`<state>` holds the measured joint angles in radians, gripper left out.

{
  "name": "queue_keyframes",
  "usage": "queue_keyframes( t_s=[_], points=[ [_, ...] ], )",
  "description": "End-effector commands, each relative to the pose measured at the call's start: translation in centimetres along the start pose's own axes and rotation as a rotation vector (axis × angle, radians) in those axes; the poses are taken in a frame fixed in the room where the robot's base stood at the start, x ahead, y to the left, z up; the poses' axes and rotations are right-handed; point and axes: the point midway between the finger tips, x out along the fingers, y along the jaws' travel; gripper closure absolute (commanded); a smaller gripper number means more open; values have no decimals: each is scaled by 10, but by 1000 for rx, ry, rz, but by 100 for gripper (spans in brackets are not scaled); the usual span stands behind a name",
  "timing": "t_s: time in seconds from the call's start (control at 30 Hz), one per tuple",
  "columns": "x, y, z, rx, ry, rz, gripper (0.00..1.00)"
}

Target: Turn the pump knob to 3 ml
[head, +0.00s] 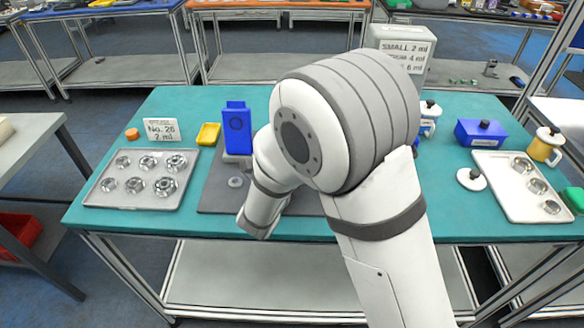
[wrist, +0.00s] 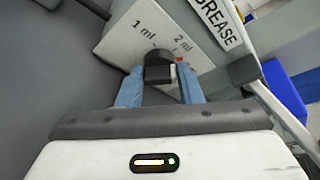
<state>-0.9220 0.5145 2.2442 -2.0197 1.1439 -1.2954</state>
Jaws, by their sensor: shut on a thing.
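In the wrist view, the pump knob (wrist: 158,73) is dark and sits in front of a light dial plate (wrist: 120,48) marked "1 ml" and "2 ml". No 3 ml mark shows. My gripper (wrist: 160,82) has its two blue fingers on either side of the knob and is shut on it. A small red mark (wrist: 180,60) is just right of the knob, below the "2 ml" print. A "GREASE" label (wrist: 217,20) is on the grey body at upper right. In the head view my arm hides the knob and my gripper.
A tray of metal parts (head: 92,200) lies left on the teal table, near a "No. 26, 2 ml" card (head: 161,130). A blue upright device (head: 237,128) stands beside my arm. A white sign (head: 402,48) lists ml sizes. At right are a white tray (head: 495,190) and a blue box (head: 481,133).

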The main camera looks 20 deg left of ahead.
Motion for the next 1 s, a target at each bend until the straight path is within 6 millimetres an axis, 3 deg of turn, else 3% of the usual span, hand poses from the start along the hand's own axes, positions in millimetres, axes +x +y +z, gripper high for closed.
queue_keyframes(
  t_s=[0.17, 0.53, 0.93, 0.97, 1.0],
  points=[
    [0, 1, -1, 34, 0, 15, 90],
    [1, 0, -2, 333, -2, 136, 90],
    [-1, -2, 0, 366, 0, 154, 90],
    [-1, -2, 0, 366, 0, 154, 66],
    [-1, -2, 0, 366, 0, 154, 63]
  ],
)
